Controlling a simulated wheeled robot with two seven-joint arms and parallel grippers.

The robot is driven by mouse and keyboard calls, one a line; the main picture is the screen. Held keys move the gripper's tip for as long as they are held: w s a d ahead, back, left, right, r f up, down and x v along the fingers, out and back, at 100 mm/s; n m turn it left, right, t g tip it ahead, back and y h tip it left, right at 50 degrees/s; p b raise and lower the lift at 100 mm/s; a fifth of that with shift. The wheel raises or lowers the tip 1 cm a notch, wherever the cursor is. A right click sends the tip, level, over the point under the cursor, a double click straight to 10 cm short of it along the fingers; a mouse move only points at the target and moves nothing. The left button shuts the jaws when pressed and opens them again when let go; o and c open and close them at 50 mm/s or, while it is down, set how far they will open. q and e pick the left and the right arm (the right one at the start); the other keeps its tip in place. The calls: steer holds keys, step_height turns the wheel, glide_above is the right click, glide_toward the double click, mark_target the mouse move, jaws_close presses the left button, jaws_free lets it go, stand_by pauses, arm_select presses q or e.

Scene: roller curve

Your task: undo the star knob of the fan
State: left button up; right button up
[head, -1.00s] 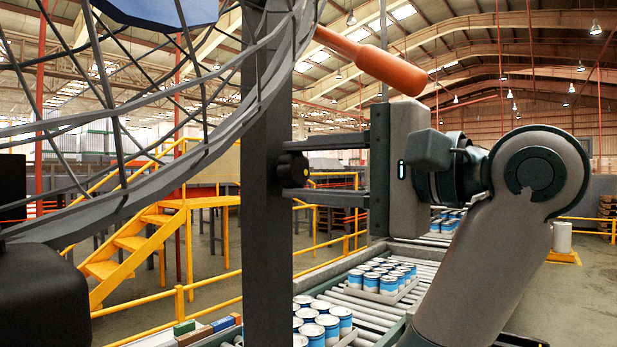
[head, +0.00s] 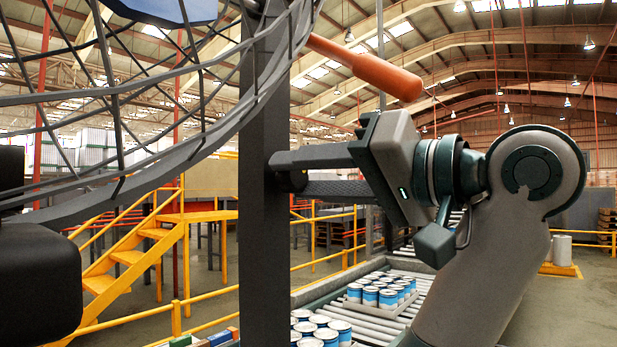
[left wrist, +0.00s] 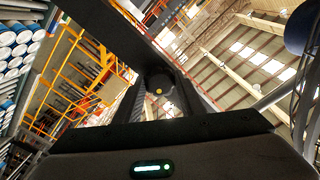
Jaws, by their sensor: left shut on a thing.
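The fan's dark round wire cage (head: 215,140) fills the upper left of the head view, by a dark upright post (head: 265,240). The black star knob (head: 297,181) sits at the post, mostly hidden by my fingers. In the left wrist view the knob (left wrist: 158,80) shows between the two fingers, with a yellow dot at its centre. My left gripper (head: 290,176) is shut on the knob, its body rolled to a tilt. My right gripper is not in view.
An orange-red handle (head: 385,76) sticks out above my left gripper. Below are a roller conveyor (head: 425,300) and trays of blue-and-white cans (head: 378,292). Yellow stairs (head: 135,265) and railings stand behind. A black rounded block (head: 35,260) is at lower left.

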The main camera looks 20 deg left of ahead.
arm_select(q)
steer(key=shift+r+n, duration=0.1)
steer(key=shift+n, duration=1)
